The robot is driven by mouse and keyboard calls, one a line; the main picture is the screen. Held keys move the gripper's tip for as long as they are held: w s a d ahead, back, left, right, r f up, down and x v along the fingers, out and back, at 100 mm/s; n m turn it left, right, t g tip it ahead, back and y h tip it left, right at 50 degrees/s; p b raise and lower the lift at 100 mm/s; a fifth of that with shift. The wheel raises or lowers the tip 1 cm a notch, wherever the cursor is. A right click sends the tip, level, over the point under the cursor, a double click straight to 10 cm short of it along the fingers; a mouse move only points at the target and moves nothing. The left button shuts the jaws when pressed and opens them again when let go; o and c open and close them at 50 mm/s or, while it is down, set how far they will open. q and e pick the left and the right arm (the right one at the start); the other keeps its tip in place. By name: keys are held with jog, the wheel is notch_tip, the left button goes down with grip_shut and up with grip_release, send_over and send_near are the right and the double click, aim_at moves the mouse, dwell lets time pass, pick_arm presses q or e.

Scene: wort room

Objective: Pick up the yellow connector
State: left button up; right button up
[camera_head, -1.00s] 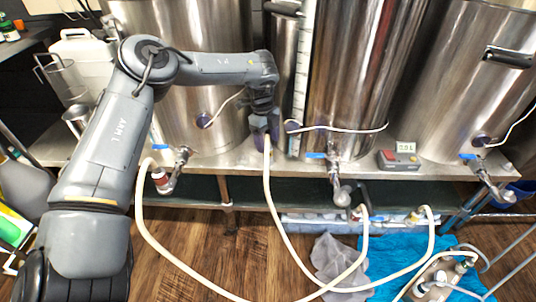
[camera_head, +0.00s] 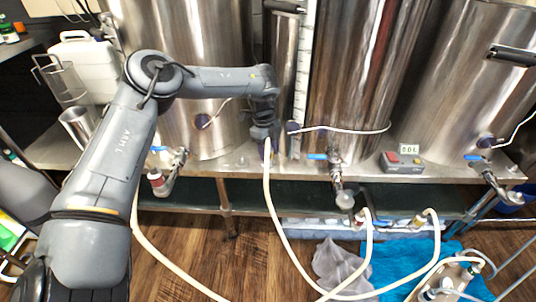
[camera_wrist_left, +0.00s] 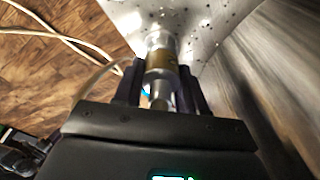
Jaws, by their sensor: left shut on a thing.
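My left gripper (camera_head: 263,138) is shut on the yellow connector, just above the front edge of the steel bench. In the left wrist view, the yellow connector (camera_wrist_left: 160,62) shows as a metal fitting with a yellow-brown band between the two dark fingers of the left gripper (camera_wrist_left: 158,85). In the head view the connector is mostly hidden by the gripper. A cream hose (camera_head: 272,195) hangs down from the gripper toward the floor. My right gripper is not in view.
Steel kettles (camera_head: 355,80) stand along the bench (camera_head: 245,160). Valves with blue handles stick out at the front, the middle one (camera_head: 338,170) right of my gripper. A small control box (camera_head: 402,163) sits on the bench. A pump (camera_head: 445,280) and a blue cloth (camera_head: 395,262) lie below.

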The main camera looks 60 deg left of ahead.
pick_arm(q)
jog(key=shift+s+r, duration=0.1)
jog(key=shift+r, duration=0.05)
jog(key=shift+c, duration=0.2)
jog(key=shift+s+d+r+p, duration=0.1)
jog(key=shift+r+p, duration=0.3)
jog(key=shift+p, duration=0.3)
notch_tip(320, 180, up, 7)
jog(key=p, duration=0.4)
jog(key=shift+s, duration=0.1)
jog(key=s+d+p, duration=0.3)
jog(key=s+p, duration=0.4)
jog(key=s, duration=0.6)
jog(key=shift+s+f, duration=0.25)
jog(key=s+p, duration=0.1)
jog(key=p, duration=0.1)
jog(key=shift+s+p, duration=0.35)
jog(key=shift+p, duration=0.05)
jog(key=shift+s+d+f+p, duration=0.2)
jog(key=shift+s+p, duration=0.3)
jog(key=shift+s, duration=0.5)
jog(key=shift+s+d+f+p, duration=0.1)
jog(key=shift+s+d+p, duration=0.1)
jog(key=shift+s+p, duration=0.55)
